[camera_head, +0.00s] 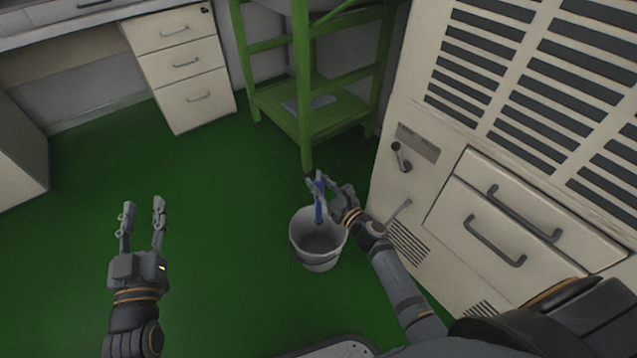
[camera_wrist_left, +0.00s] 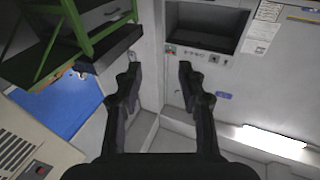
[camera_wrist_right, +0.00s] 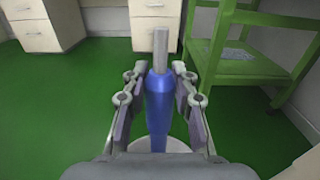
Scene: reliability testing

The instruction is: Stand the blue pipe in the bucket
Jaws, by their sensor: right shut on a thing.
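The blue pipe (camera_head: 319,206) is held upright by my right gripper (camera_head: 325,187) over the bucket. It also shows in the right wrist view (camera_wrist_right: 158,108), between the fingers, with a grey narrower end pointing up. The white bucket (camera_head: 317,258) stands on the green floor. The pipe's lower end appears at or within the bucket's mouth; I cannot tell whether it touches the bottom. Part of the bucket's rim (camera_wrist_right: 178,146) shows below the pipe in the right wrist view. My left gripper (camera_head: 141,212) is open and empty, left of the bucket and apart from it.
A green metal rack (camera_head: 303,100) stands behind the bucket. A cream cabinet (camera_head: 440,185) with handles and vents is close on the right. A white drawer unit (camera_head: 183,70) is at the back left. The green floor left of the bucket is clear.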

